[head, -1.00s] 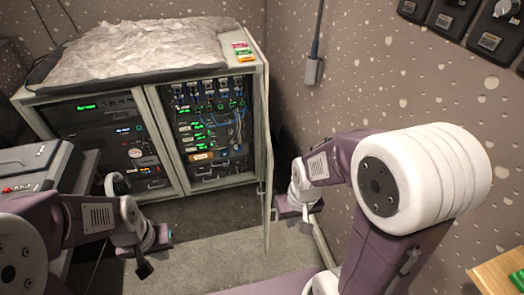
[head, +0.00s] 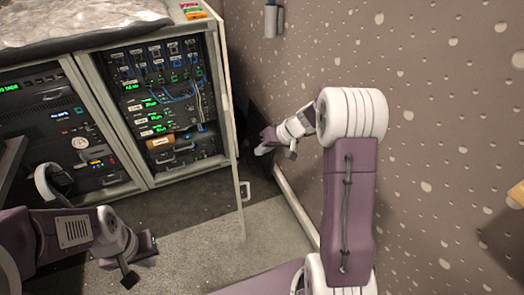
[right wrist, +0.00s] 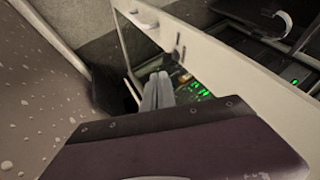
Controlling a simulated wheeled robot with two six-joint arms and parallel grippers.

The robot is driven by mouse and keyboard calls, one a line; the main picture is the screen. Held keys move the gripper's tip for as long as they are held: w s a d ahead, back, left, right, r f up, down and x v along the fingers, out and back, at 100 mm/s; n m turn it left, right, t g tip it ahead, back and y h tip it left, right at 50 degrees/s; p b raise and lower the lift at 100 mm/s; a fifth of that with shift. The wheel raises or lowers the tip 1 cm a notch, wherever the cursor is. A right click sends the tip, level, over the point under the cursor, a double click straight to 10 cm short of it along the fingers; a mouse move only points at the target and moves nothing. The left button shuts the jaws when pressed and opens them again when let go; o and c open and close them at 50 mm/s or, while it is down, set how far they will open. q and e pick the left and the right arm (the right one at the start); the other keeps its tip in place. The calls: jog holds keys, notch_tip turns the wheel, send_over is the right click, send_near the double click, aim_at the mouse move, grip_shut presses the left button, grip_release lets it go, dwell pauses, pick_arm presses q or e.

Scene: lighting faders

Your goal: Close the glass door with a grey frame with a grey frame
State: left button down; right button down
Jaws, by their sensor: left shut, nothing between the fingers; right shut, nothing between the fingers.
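The glass door with a grey frame (head: 240,165) stands open and is seen almost edge-on in the head view, sticking out from the right side of the rack cabinet. A small handle (head: 245,190) shows on its edge. In the right wrist view its pale frame (right wrist: 235,75) runs diagonally, with green lights showing past it. My right gripper (head: 264,148) is shut and empty, on the wall side of the door; its fingers (right wrist: 158,82) point toward the door, and contact cannot be told. My left gripper (head: 128,275) is shut and empty, low at the left in front of the cabinet.
The rack cabinet (head: 118,115) holds equipment with green displays and blue cables; its left bay has a grey frame too. A crumpled cover (head: 70,18) lies on top. The speckled wall (head: 440,130) is close on the right. Carpet (head: 200,255) in front is free.

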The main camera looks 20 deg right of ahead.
aim_at(244, 163)
jog(key=w+a+f, duration=0.1)
jog(key=a, duration=0.1)
jog(key=w+a+f, duration=0.1)
jog(key=a+f, duration=0.1)
jog(key=w+a+f, duration=0.1)
jog(key=shift+a+f+b, duration=0.2)
jog(key=shift+a+b, duration=0.2)
jog(key=shift+w+a, duration=0.1)
jog(key=shift+a, duration=0.1)
